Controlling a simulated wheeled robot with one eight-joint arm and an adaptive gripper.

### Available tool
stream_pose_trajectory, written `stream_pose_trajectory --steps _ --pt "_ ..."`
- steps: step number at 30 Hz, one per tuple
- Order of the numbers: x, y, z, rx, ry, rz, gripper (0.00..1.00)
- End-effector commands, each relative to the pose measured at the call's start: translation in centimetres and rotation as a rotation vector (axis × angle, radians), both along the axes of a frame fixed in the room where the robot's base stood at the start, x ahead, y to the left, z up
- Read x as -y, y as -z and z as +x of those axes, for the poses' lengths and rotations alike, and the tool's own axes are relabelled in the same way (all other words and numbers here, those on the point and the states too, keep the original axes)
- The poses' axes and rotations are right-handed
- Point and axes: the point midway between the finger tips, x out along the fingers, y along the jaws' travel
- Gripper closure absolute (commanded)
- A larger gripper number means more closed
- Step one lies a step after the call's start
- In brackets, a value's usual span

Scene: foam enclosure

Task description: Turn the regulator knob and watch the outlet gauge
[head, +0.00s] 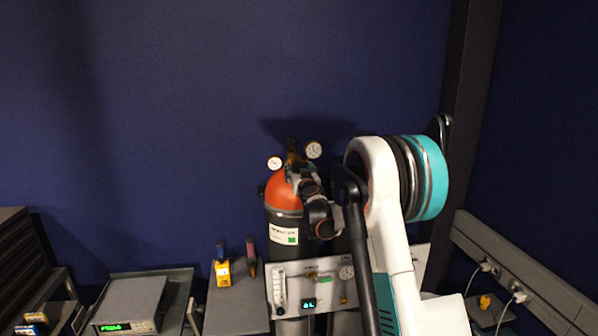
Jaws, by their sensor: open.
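A gas cylinder (285,227) with an orange top and dark body stands against the blue wall. A brass regulator (292,152) sits on top of it. One round white gauge (275,163) is at the regulator's left and another gauge (313,150) is at its right. Their needles are too small to read, and I cannot tell which is the outlet gauge. My gripper (300,183) is open at the cylinder's upper right, just below the regulator. I cannot tell whether it touches anything. The regulator knob cannot be made out; my gripper and wrist cover part of that area.
A pale panel (328,290) with a flow tube, small display and gauge stands in front of the cylinder. A yellow device (222,273) and screwdriver-like tools are on a grey surface (236,308) left. A bench instrument (130,303) is farther left. A socket rail (520,275) runs along the right wall.

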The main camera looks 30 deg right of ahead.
Motion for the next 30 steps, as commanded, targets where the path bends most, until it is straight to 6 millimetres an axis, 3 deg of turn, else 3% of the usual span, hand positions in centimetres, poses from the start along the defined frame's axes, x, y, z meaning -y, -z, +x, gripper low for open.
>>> stream_pose_trajectory --steps 11,17,30 --pt "0.15 0.01 0.58 0.0 0.0 0.0 0.41" --pt "0.15 0.0 0.57 0.0 0.0 0.0 0.84" --pt "0.12 0.06 0.57 0.015 -0.001 0.053 0.85"
